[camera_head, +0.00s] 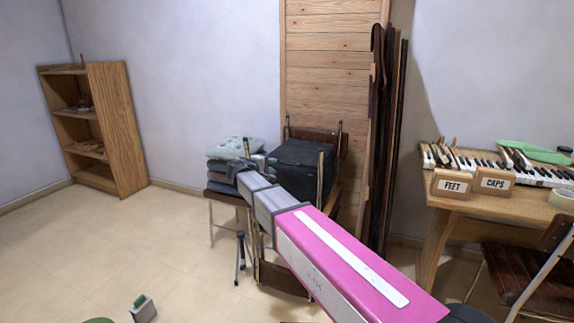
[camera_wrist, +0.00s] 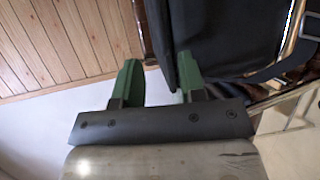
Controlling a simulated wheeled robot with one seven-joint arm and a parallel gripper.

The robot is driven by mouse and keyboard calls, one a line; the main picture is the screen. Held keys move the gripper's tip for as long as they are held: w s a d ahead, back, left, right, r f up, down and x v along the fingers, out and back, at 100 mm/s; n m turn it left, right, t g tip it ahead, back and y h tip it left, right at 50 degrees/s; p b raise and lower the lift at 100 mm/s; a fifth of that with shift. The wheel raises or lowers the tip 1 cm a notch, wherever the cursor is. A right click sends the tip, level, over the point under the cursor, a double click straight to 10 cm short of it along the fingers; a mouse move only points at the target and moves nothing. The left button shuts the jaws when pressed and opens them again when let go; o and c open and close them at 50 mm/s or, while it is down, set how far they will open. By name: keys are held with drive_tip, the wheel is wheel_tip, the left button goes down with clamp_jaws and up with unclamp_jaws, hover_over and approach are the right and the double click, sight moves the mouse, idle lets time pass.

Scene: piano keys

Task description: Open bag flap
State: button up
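The black bag (camera_head: 305,165) sits on a chair in front of the wooden panel in the head view. It is boxy and dark, and I cannot make out its flap as a separate part. In the wrist view the dark bag (camera_wrist: 228,35) fills the upper right. In the head view my arm reaches to the bag's left side, and the fingertips are hard to make out there.
Folded clothes (camera_head: 232,152) are stacked left of the bag. Tall dark boards (camera_head: 387,140) lean beside the wooden panel (camera_head: 330,65). A table (camera_head: 480,205) with piano keys stands right, a shelf (camera_head: 122,130) far left. A chair frame (camera_wrist: 292,35) borders the bag. Floor at left is mostly clear.

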sight(287, 164)
drive_tip(key=x, duration=0.9)
drive_tip(key=shift+w+d+f, duration=0.15)
drive_tip(key=shift+d, duration=0.1)
clamp_jaws()
